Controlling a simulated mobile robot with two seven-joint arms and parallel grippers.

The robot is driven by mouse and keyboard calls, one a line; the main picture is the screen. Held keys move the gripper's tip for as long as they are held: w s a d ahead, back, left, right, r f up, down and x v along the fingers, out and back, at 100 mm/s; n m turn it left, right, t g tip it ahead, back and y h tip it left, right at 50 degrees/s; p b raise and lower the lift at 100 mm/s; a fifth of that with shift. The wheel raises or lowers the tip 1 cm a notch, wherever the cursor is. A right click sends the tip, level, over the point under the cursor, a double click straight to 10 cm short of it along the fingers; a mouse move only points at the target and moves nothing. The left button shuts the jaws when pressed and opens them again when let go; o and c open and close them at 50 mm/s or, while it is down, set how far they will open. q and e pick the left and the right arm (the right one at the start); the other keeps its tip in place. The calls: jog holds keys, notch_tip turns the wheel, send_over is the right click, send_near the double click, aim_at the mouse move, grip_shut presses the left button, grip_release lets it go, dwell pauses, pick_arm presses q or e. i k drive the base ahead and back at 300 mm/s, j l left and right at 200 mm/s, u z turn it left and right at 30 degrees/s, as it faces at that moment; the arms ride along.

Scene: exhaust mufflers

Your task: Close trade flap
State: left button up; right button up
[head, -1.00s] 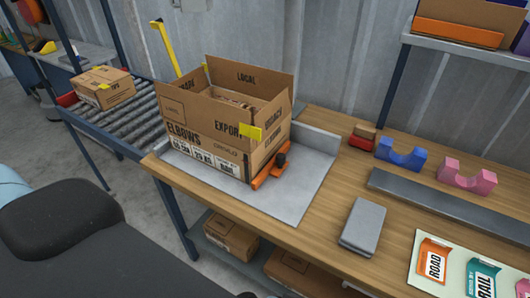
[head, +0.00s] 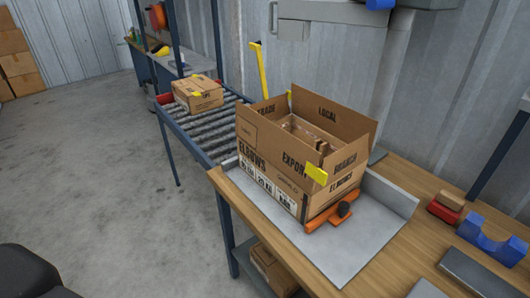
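An open cardboard box (head: 270,172) stands upright on a grey metal plate (head: 370,240) at the bench's left end. Its TRADE flap (head: 265,109) stands up at the back left. The LOCAL flap (head: 330,113), EXPORT flap (head: 288,160) and BRANCH flap (head: 347,160) also stand raised. Brown contents (head: 303,130) show inside, mostly hidden by the flaps. Neither of my grippers is in view.
An orange stop with a black knob (head: 330,217) lies against the box's right side. A roller conveyor (head: 207,130) with a smaller box (head: 198,94) is at the left. A yellow upright bar (head: 257,70) stands behind. A blue cradle (head: 490,240) is at the right.

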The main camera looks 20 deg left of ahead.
aim_at(274, 108)
jog(key=l+u, duration=0.15)
jog(key=u, duration=0.25)
jog(key=k, duration=0.25)
jog(key=k+z, duration=0.2)
jog(key=z, duration=0.15)
jog(key=i+j+z, duration=0.15)
jog(key=j+z, duration=0.15)
jog(key=z, duration=0.2)
jog(key=j+z, duration=0.3)
jog(key=z, duration=0.15)
jog(key=j+z, duration=0.45)
jog(key=j, duration=0.45)
jog(key=k+j+z, duration=0.2)
jog(key=j, duration=1.5)
jog(key=k+j, duration=0.15)
jog(key=j, duration=0.65)
